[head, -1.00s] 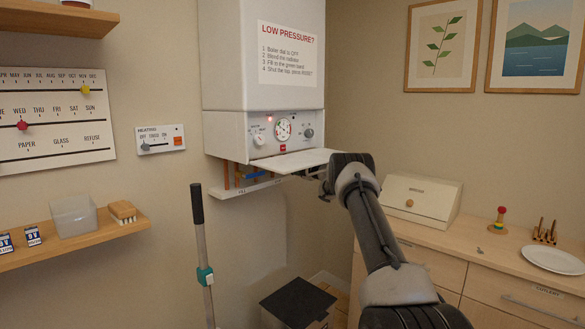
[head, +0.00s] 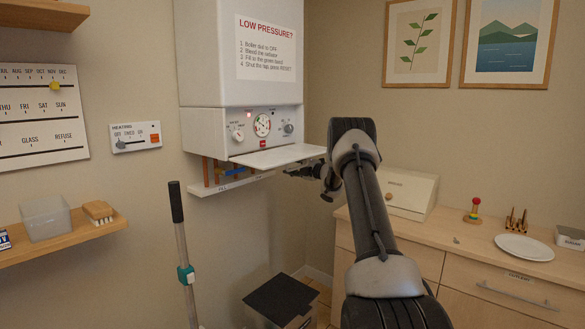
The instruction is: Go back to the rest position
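I see nothing clearly held. The white boiler (head: 241,75) hangs on the wall, with a dial, a gauge and a lit red light on its panel. Its white flap (head: 278,156) sticks out level below the panel. Pipes and a blue lever (head: 233,172) show under the boiler, above a white strip.
A wooden counter (head: 440,230) at right carries a bread box (head: 408,194), a plate (head: 524,247) and small items. A wall shelf (head: 75,237) is at left. A pole (head: 181,250) and a dark-lidded bin (head: 283,301) stand below the boiler. Open air lies left of my arm.

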